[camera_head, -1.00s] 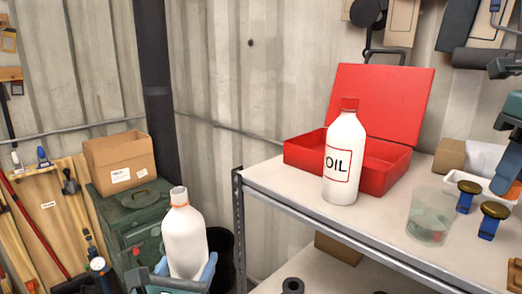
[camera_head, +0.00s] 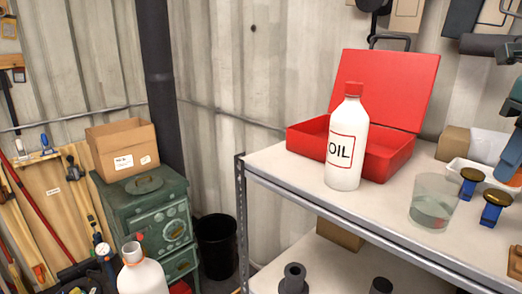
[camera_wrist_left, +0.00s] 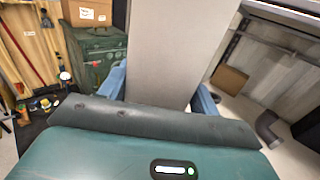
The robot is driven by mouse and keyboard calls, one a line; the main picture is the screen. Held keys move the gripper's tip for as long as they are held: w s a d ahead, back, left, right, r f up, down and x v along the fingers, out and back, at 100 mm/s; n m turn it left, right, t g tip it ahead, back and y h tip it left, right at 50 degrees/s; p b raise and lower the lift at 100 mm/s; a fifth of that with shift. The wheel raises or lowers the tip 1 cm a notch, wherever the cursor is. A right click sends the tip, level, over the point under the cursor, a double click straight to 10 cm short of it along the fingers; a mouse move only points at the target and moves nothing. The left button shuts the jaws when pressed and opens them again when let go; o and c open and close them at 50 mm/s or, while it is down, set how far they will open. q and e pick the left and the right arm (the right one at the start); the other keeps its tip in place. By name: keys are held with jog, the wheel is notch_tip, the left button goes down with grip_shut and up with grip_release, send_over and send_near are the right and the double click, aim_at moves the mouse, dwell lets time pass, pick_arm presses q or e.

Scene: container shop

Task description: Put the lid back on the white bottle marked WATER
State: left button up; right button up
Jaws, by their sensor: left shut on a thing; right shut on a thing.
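The white bottle (camera_head: 140,279) is at the lower left of the head view. Its neck is open, with an orange-red ring below the mouth; its lower part is cut off and no WATER marking shows. In the left wrist view the bottle (camera_wrist_left: 165,45) is a broad pale surface between the blue fingers of my left gripper (camera_wrist_left: 162,90), which is shut on it. My right gripper (camera_head: 511,150), with blue fingers, is at the right edge of the head view, above the shelf and far from the bottle. It is shut on the lid, which is barely visible.
A white OIL bottle (camera_head: 346,150) with a red cap stands on the shelf (camera_head: 290,185) before an open red case (camera_head: 385,85). A glass (camera_head: 433,203) is near the front edge. A green cabinet (camera_head: 145,205) and black bin (camera_head: 216,247) stand behind the white bottle.

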pick_arm(q)
jog(key=shift+d, duration=0.1)
jog(key=w+d+m+g+h, duration=0.1)
jog(key=d+m+g+h, duration=0.1)
jog(key=d+m+h, duration=0.2)
jog(key=w+d+r+m+g+h, duration=0.1)
jog(key=d+m+g+h, duration=0.1)
jog(key=d+m+h, duration=0.2)
jog(key=shift+w+d+h, duration=0.25)
jog(key=shift+d+h, duration=1.55)
jog(key=shift+d, duration=1.3)
jog(key=a+n+t+y, duration=0.1)
jog(key=a+n+y, duration=0.1)
jog(key=a+y, duration=0.2)
jog(key=s+a+n+t+y, duration=0.1)
jog(key=a+n+y, duration=0.2)
jog(key=a, duration=0.2)
jog(key=s+a+f+n+t+y, duration=0.1)
jog(key=a+n+t+y, duration=0.1)
jog(key=a+n+y, duration=0.1)
jog(key=shift+s+a+y, duration=0.25)
jog(key=shift+a+y, duration=0.55)
jog(key=shift+a, duration=0.45)
